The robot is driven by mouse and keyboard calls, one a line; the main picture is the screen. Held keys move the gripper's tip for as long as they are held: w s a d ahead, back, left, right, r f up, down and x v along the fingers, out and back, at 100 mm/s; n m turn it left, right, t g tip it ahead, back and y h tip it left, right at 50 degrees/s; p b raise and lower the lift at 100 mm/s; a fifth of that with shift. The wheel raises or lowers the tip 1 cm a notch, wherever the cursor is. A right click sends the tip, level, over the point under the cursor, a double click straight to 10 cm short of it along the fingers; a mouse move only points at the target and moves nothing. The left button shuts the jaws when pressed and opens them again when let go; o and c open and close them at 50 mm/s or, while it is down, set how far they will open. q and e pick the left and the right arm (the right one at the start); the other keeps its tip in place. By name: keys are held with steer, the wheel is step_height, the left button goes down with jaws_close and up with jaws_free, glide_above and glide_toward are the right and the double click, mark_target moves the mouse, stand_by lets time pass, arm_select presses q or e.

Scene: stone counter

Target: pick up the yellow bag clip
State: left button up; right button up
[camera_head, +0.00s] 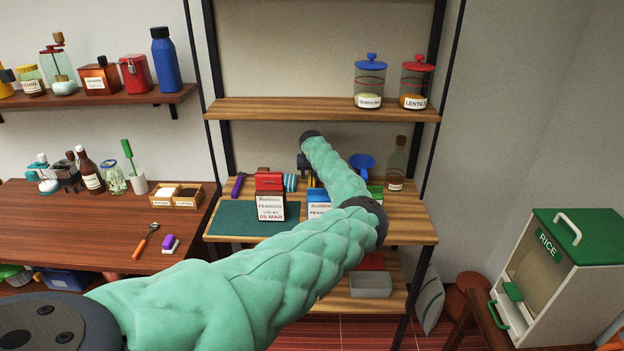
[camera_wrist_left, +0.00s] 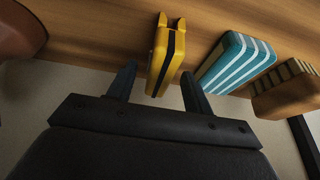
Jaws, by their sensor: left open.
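The yellow bag clip (camera_wrist_left: 166,58), with a dark stripe along it, stands on the wooden shelf in the left wrist view. My left gripper (camera_wrist_left: 157,88) is open, with one dark finger on each side of the clip's near end. The clip lies between the fingers, and I cannot tell whether either touches it. In the head view my left arm reaches across to the shelf, and its gripper (camera_head: 305,163) is small and partly hidden behind the arm. The clip is mostly hidden there. My right gripper is not in view.
A teal striped clip (camera_wrist_left: 235,62) and a brown striped one (camera_wrist_left: 286,90) stand close beside the yellow clip. A blue funnel-like thing (camera_head: 362,162) and a bottle (camera_head: 397,165) are to the right.

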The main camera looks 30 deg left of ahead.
arm_select(q)
steer(key=shift+w+f, duration=0.15)
steer(key=shift+f, duration=0.35)
steer(key=shift+f, duration=0.3)
stand_by(0.4)
steer(key=shift+a, duration=0.1)
steer(key=c, duration=1.1)
